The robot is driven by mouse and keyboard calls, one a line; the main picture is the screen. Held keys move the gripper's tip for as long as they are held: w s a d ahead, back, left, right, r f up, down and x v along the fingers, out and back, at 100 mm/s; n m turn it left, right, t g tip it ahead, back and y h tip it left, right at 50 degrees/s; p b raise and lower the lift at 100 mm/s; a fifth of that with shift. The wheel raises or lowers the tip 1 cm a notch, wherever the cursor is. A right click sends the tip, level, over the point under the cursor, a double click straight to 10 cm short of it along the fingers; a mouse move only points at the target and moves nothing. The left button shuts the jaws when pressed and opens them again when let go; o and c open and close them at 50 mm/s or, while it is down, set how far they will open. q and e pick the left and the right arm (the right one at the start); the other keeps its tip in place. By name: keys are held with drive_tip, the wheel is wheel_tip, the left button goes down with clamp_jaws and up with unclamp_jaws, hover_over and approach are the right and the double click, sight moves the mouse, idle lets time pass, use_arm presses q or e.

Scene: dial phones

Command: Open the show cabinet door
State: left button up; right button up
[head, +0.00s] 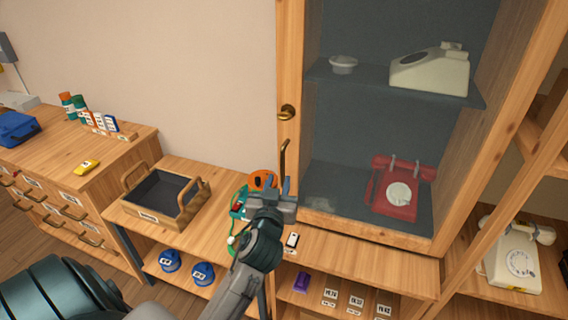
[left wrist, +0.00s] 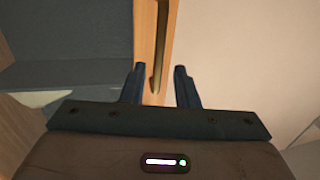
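The show cabinet's door (head: 289,65) has a wooden frame and a glass pane and looks shut. A brass knob or lock (head: 287,112) sits on its left stile. Below it is a slim vertical brass handle (head: 284,157). My left gripper (head: 287,184) is at the handle's lower end, with its fingers pointing up. In the left wrist view, the open fingers (left wrist: 158,86) stand on either side of the handle (left wrist: 160,50), with gaps visible. I cannot tell how far the handle reaches in between them. My right gripper is out of view.
Behind the glass are a cream phone (head: 430,72) and a red phone (head: 398,188). A wooden tray (head: 140,212) stands on the low bench left of the cabinet. An orange and a green item lie close beside my left gripper. A white phone (head: 512,255) is at right.

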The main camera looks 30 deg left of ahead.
sight(282, 170)
use_arm(q)
drive_tip(key=p+x, duration=0.1)
drive_tip(key=x, duration=0.4)
drive_tip(key=shift+d, duration=0.15)
drive_tip(key=shift+w+a+p, duration=0.35)
drive_tip(key=shift+w, duration=0.3)
drive_tip(key=shift+c, duration=0.5)
clamp_jaws()
